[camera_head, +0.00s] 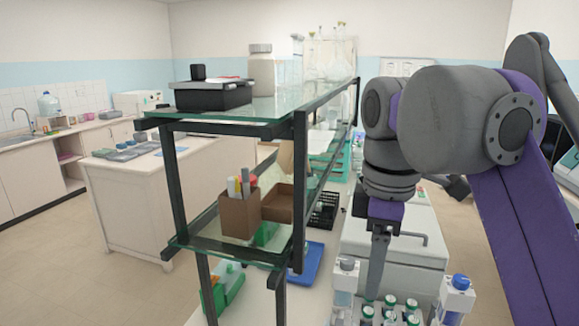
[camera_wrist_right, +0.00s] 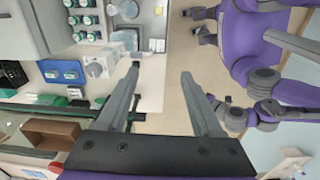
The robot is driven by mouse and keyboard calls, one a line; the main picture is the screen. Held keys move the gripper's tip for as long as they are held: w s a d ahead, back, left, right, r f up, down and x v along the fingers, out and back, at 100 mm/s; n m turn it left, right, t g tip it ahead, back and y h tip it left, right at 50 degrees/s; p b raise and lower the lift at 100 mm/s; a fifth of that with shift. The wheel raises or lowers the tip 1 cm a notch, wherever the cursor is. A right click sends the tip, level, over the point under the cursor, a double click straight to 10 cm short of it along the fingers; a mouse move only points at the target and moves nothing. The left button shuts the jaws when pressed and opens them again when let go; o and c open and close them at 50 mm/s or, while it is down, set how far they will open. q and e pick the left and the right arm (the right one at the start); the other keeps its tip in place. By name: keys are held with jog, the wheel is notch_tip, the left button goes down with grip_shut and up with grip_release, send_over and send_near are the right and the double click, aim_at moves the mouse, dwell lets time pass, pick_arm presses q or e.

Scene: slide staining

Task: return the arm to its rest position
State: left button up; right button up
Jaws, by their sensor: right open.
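My right arm is purple and grey and fills the right of the head view. Its right gripper (camera_head: 375,285) points down above the bench, beside a white box-shaped device and close to the green-capped bottles (camera_head: 390,312). In the head view the fingers line up as one bar. In the right wrist view the gripper (camera_wrist_right: 160,70) has its two fingers wide apart with nothing held between them. My left gripper is not in view.
A glass shelf rack (camera_head: 298,190) with a black frame stands just left of the arm. The white device (camera_head: 395,250) is behind the gripper. A blue-capped bottle (camera_head: 457,295) and a white-topped bottle (camera_head: 345,280) stand near. Floor shows free at the left.

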notch_tip(320, 180, down, 15)
jog(key=w+d+m+t, duration=0.2)
jog(key=d+m+t, duration=0.1)
jog(key=m, duration=0.4)
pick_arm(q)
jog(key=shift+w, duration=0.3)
pick_arm(e)
jog(key=s+d+f+m+t, duration=0.1)
jog(key=s+f+m, duration=0.2)
jog(key=f, duration=0.8)
jog(key=s+d+f+m+t, duration=0.1)
jog(key=s+f+m, duration=0.3)
jog(key=f, duration=0.7)
jog(key=shift+s+d+t, duration=0.25)
jog(key=shift+s+t, duration=0.25)
jog(key=shift+s, duration=0.1)
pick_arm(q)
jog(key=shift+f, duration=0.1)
